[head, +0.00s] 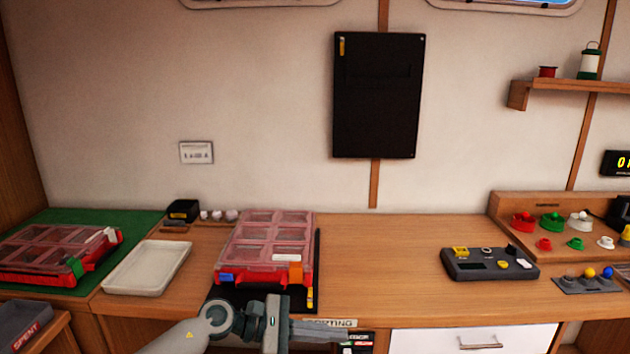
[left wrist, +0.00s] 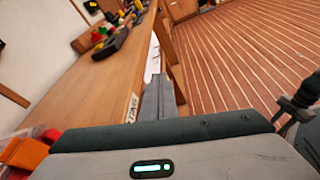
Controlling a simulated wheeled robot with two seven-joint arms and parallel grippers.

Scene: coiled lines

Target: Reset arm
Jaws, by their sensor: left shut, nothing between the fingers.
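My left gripper (head: 338,335) is at the bottom middle of the head view, in front of the desk's front edge, with its fingers pointing right. In the left wrist view its fingers (left wrist: 158,98) lie together, shut and empty, beside the desk edge. The closest case, a red organizer box with a clear lid (head: 265,240), lies on a black mat behind the gripper. It has an orange latch and a blue latch on its front. The orange latch also shows in the left wrist view (left wrist: 24,152). My right gripper is not seen in the head view.
The wooden desk (head: 385,260) is clear between the red case and a dark control panel (head: 490,264). A white tray (head: 148,267) and a second red case (head: 60,253) on a green mat are left. A dark object (left wrist: 300,95) at the wrist view's right edge is unclear.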

